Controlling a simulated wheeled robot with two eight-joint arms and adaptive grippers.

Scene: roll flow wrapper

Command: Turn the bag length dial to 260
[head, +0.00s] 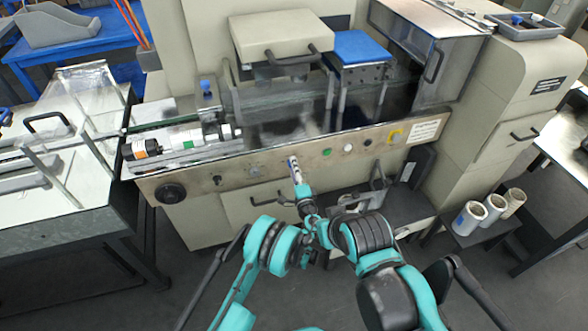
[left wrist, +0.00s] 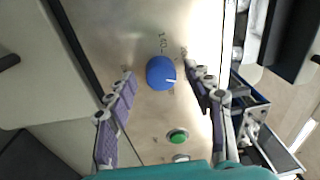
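The blue round dial (left wrist: 158,72) sits on the metal panel in the left wrist view. Its white pointer line points right, slightly downward, in that picture. My left gripper (left wrist: 161,88) is open, with one purple-padded finger on each side of the dial and visible gaps between. In the head view, my left gripper (head: 295,168) is in front of the machine's front panel (head: 230,172) and largely covers the dial. My right gripper cannot be made out in the head view.
A green button (left wrist: 177,137) and a white button (left wrist: 181,158) lie beside the dial. A black knob (head: 171,193) is at the panel's left end. A black handle (head: 378,178) sticks out below the panel. White rolls (head: 470,216) stand at the right.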

